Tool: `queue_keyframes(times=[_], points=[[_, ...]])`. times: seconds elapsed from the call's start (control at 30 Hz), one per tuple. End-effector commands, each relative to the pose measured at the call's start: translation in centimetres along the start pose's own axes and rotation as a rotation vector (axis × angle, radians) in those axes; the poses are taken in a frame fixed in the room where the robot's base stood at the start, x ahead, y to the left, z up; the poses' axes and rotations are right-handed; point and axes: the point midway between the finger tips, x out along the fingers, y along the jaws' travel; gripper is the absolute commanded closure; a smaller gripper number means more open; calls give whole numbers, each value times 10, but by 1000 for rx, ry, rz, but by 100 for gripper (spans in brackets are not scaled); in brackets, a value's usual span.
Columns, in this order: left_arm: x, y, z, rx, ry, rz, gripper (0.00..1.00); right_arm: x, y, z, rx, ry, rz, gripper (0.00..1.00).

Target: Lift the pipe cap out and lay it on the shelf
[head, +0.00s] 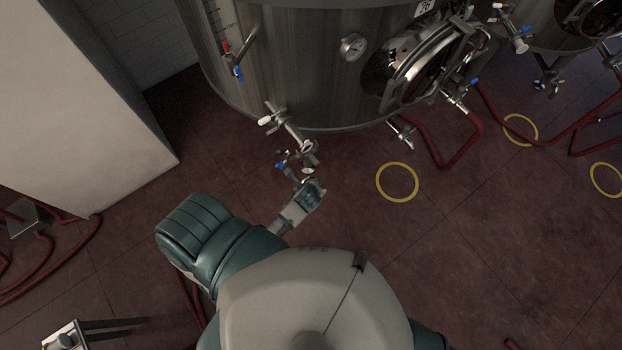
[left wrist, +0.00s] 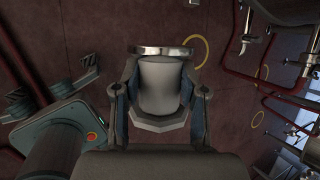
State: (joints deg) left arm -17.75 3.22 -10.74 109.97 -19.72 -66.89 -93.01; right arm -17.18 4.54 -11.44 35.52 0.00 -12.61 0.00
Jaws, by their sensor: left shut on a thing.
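My left gripper (left wrist: 160,104) is shut in the left wrist view. The pipe cap (left wrist: 160,50) shows there as a shiny metal disc, nearly edge-on beyond the fingers, with a grey body behind it. In the head view my left gripper (head: 312,190) is just below the valve and pipe fitting (head: 306,155) of the tank. The hand hides most of the cap there, and I cannot tell whether cap and pipe touch. My right gripper (left wrist: 50,86) appears open and empty at the left of the wrist view. The shelf is not clearly identifiable.
A large steel tank (head: 300,60) with valves and a gauge (head: 353,46) stands ahead. Red hoses (head: 445,150) run on the floor to the right. A yellow ring (head: 397,182) marks clear floor. A pale block (head: 70,120) stands at the left.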

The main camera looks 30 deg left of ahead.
Motion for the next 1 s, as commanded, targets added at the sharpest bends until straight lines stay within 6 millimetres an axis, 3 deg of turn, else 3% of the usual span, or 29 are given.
queue_keyframes(times=[0.67, 1.0], points=[[-27, -13, 11, 1, 0, -2, 100, -40, 1, -5, 0, 2, 0, 60], [-41, -19, 17, 0, -1, -3, 100, -37, 1, -4, 0, 2, 0, 60]])
